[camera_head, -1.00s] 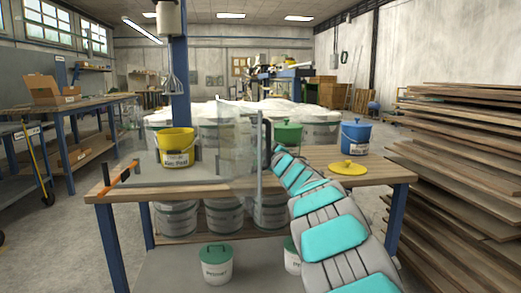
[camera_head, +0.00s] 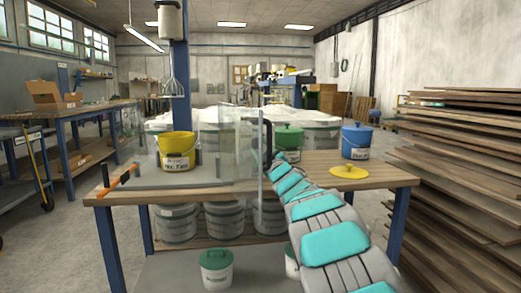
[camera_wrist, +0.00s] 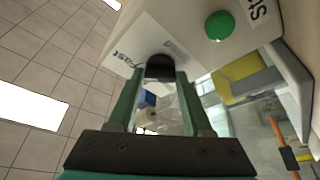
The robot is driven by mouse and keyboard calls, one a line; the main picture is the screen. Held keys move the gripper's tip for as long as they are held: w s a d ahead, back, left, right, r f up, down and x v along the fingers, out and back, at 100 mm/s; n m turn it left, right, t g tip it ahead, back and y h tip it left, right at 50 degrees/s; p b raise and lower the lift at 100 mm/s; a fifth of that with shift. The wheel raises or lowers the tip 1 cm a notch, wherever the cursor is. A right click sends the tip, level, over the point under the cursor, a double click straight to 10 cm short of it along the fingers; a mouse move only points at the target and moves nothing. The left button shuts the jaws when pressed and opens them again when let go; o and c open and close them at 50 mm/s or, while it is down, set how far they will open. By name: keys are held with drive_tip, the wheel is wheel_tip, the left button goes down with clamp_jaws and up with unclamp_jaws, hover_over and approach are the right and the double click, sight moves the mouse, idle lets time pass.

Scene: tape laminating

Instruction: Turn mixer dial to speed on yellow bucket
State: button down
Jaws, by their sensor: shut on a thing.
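A white mixer box fills the top of the wrist view (camera_wrist: 185,35). It carries a green button (camera_wrist: 219,26), a label reading "Fast" near the dial, and another label partly cut off. The black dial (camera_wrist: 160,68) sits between the fingertips of my gripper (camera_wrist: 160,80), which is shut on it. In the head view the mixer (camera_head: 170,17) hangs on a blue post, with its wire whisk (camera_head: 173,86) below. The yellow bucket (camera_head: 176,147) stands on the workbench under the whisk, apart from it. I cannot make out my gripper in the head view.
The wooden workbench (camera_head: 240,190) also holds a clear upright panel (camera_head: 240,145), a green-lidded bucket (camera_head: 289,138), a blue bucket (camera_head: 356,140), a yellow lid (camera_head: 349,171) and an orange clamp (camera_head: 118,179). Stacked boards (camera_head: 455,180) stand at right.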

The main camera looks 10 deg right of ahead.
drive_tip(key=shift+f, duration=0.15)
drive_tip(key=shift+c, duration=1.6)
unclamp_jaws()
drive_tip(key=v, duration=0.7)
drive_tip(key=shift+s, duration=0.35)
drive_tip(key=shift+f, duration=0.1)
